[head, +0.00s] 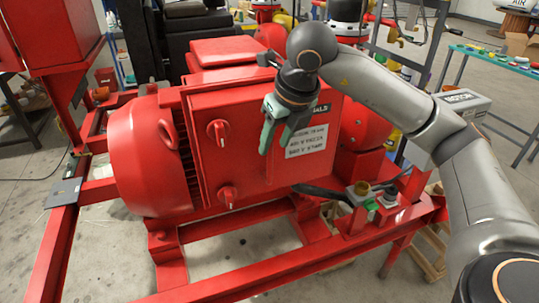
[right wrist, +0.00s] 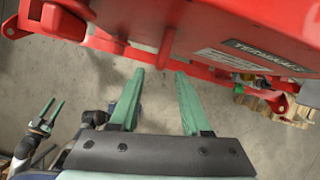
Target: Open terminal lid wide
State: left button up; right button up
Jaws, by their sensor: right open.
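The terminal lid (head: 250,160) is a red upright panel on the side of the red motor, with a white label and "TERMINALS" lettering at its right. Two red knobs, an upper one (head: 217,131) and a lower one (head: 227,195), sit near its left edge. I cannot tell whether there is a gap at the lid's edge. My right gripper (head: 269,126) hangs in front of the lid's upper right part, its green fingers apart and empty. The right wrist view shows the fingers (right wrist: 158,72) over bare floor, with the lid (right wrist: 225,35) beyond. My left gripper (right wrist: 53,104) shows there at the far left, fingers apart.
The red motor housing (head: 140,160) bulges left of the lid. A red skid rail (head: 250,278) runs along the front. A green table (head: 500,62) with small parts stands back right.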

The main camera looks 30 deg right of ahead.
aim_at(271, 152)
jog(key=x, duration=0.5)
jog(key=shift+w+f, duration=0.15)
jog(key=shift+f, duration=0.2)
jog(key=shift+c, duration=0.4)
grip_shut()
dwell(0.7)
